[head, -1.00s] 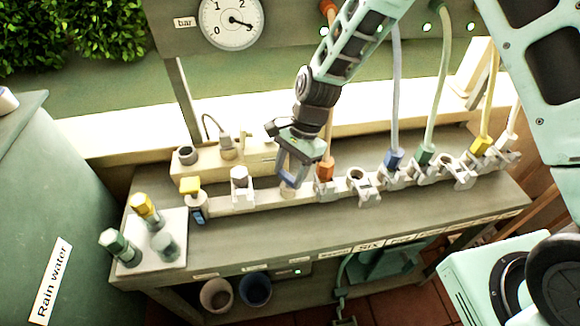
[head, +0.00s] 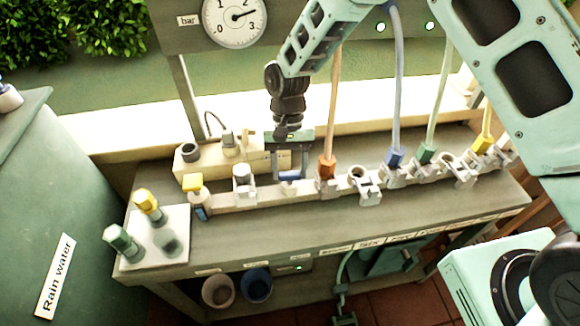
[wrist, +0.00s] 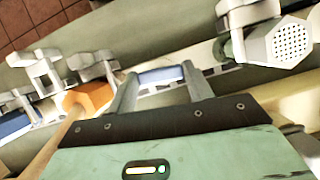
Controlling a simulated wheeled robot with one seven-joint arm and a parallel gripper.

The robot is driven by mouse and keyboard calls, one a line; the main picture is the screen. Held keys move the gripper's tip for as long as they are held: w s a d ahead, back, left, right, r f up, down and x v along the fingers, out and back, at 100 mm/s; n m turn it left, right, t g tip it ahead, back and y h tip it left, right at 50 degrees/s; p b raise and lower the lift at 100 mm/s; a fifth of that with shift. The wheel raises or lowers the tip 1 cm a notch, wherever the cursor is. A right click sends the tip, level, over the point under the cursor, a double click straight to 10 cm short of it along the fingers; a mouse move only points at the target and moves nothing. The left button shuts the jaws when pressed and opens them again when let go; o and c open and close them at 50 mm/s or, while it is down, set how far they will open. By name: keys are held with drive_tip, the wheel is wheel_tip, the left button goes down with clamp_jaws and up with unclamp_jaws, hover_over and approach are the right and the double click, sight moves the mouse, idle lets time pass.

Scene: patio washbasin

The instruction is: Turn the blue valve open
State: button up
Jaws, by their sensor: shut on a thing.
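My gripper (head: 291,176) points down at the rail of valves and fittings, between a white-capped fitting (head: 242,177) and an orange connector (head: 326,167). It is shut on the blue valve handle (wrist: 162,76), which lies as a short blue bar across between the two fingers in the wrist view. In the head view only a narrow bluish part (head: 290,176) shows between the fingers, above a pale valve body (head: 290,188). The round gauge (head: 236,18) marked "bar" reads between 2 and 3.
Blue (head: 395,157), green (head: 427,152) and yellow (head: 484,144) connectors with hoses stand along the rail to the right. The bench front (head: 300,232) is clear.

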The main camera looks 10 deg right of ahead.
drive_tip(key=shift+n, duration=0.5)
idle(0.3)
drive_tip(key=o, duration=1)
drive_tip(key=shift+b+v, duration=0.95)
drive_tip(key=shift+v, duration=2.85)
drive_tip(key=shift+a, duration=0.2)
